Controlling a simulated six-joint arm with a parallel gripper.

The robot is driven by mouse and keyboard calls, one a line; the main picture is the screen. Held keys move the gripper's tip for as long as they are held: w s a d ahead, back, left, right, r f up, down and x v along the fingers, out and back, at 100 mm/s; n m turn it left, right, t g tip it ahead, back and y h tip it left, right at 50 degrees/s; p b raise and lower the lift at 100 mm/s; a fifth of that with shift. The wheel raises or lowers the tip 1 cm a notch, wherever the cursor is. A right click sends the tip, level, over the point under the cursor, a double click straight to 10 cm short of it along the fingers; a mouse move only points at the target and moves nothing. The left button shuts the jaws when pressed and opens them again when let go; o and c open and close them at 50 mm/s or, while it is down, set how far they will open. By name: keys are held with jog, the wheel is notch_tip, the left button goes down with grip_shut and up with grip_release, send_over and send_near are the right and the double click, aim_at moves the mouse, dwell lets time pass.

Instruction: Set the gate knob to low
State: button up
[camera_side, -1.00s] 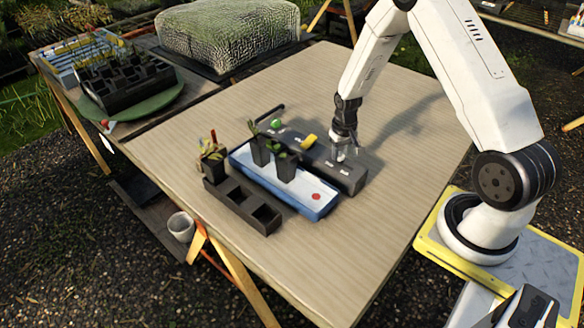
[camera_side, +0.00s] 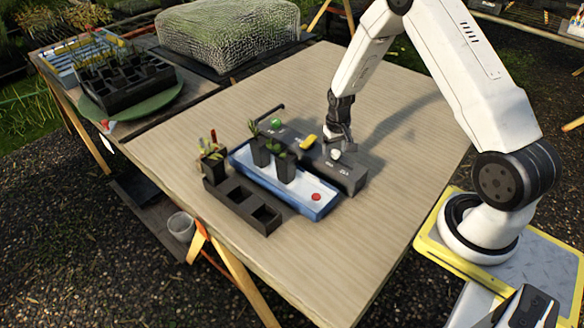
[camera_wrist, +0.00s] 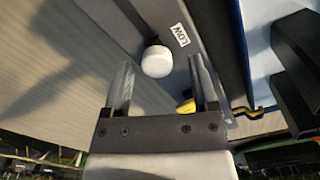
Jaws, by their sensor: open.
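A white round knob (camera_side: 336,154) sits on top of the dark grey control box (camera_side: 352,178), near its right end. It also shows in the wrist view as a white knob (camera_wrist: 157,61), beside a white label reading LOW (camera_wrist: 180,35). Any pointer mark on the knob is not visible. My gripper (camera_side: 339,141) is just above and behind the knob in the side view. In the wrist view my gripper (camera_wrist: 160,80) is open and empty, its two fingers on either side of the knob's line; the knob appears just beyond the tips.
A yellow handle (camera_side: 308,142) and a green button (camera_side: 277,123) are on the same box. A blue-edged tray (camera_side: 320,205) with potted seedlings and a red dot stands in front, then a black pot rack (camera_side: 243,208). The table's right side is clear.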

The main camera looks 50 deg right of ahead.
aim_at(334, 151)
jog(key=shift+r, duration=0.15)
jog(key=shift+r, duration=3.75)
jog(key=shift+a+r, duration=0.3)
jog(key=shift+a, duration=0.1)
jog(key=s+a+r+n+t, duration=0.1)
jog(key=s+a+r+n, duration=0.1)
jog(key=s+a+r, duration=0.3)
jog(key=s+a+r+n+t, duration=0.1)
jog(key=s+a+r+n, duration=0.2)
jog(key=s+a, duration=0.4)
jog(key=a+r, duration=0.1)
jog(key=a, duration=0.4)
jog(key=shift+s+r+t, duration=0.2)
jog(key=shift+r+t, duration=0.1)
jog(key=shift+r, duration=0.05)
